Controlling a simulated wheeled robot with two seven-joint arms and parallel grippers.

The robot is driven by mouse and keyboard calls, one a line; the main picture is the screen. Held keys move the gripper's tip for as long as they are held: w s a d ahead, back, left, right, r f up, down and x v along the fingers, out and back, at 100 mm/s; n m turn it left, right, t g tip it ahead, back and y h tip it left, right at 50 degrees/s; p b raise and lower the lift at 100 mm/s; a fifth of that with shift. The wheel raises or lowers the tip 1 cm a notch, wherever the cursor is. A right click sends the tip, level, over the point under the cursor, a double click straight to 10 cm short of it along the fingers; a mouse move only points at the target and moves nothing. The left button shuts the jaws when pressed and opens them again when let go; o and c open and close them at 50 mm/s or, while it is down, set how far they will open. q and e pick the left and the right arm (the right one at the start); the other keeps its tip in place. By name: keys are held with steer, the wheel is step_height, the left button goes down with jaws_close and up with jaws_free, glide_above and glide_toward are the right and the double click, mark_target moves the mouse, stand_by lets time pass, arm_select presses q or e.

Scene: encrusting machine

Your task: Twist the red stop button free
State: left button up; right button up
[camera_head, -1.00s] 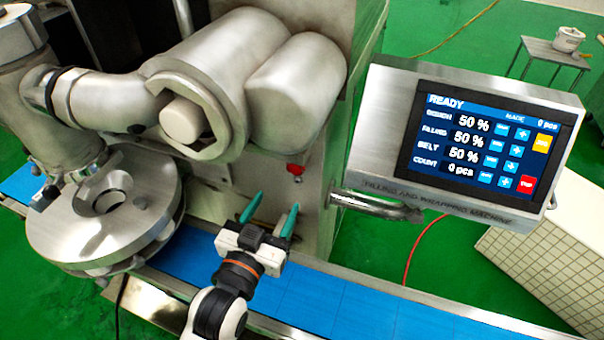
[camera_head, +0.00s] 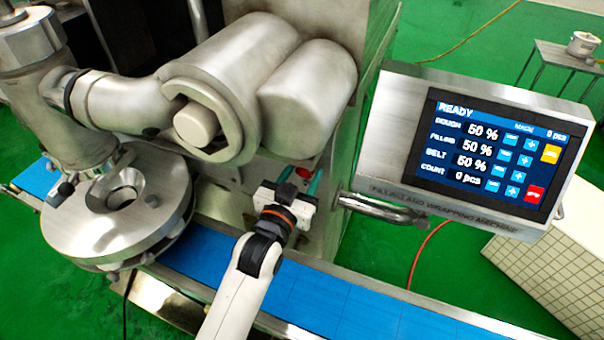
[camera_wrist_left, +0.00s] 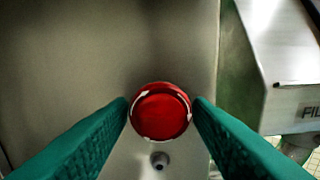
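The red stop button (camera_head: 303,172) is on the machine's grey front wall, partly hidden by my gripper in the head view. In the left wrist view the round red button (camera_wrist_left: 160,112), with white arrow marks on its rim, faces the camera. My left gripper (camera_head: 293,183) is at the button. Its two green fingers (camera_wrist_left: 162,104) are apart, one on each side of the button in the picture. The left fingertip appears very close to the rim and a thin gap shows at the right; I cannot tell whether either touches. My right gripper is not in view.
A control panel (camera_head: 470,140) reading READY hangs right of the button, with a metal handle (camera_head: 380,207) below it. The blue conveyor belt (camera_head: 340,305) runs under my left arm. A small metal knob (camera_wrist_left: 159,160) sits just below the button.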

arm_select(q)
steer(key=c, duration=0.7)
steer(key=shift+o, duration=0.2)
steer(key=shift+r+m+p, duration=0.15)
steer(key=shift+m+p, duration=0.25)
steer(key=shift+p, duration=0.25)
steer(key=o, duration=1)
steer(key=shift+b+v, duration=1)
steer(key=shift+v, duration=5.05)
steer(key=shift+a+f, duration=0.1)
steer(key=shift+f, duration=0.2)
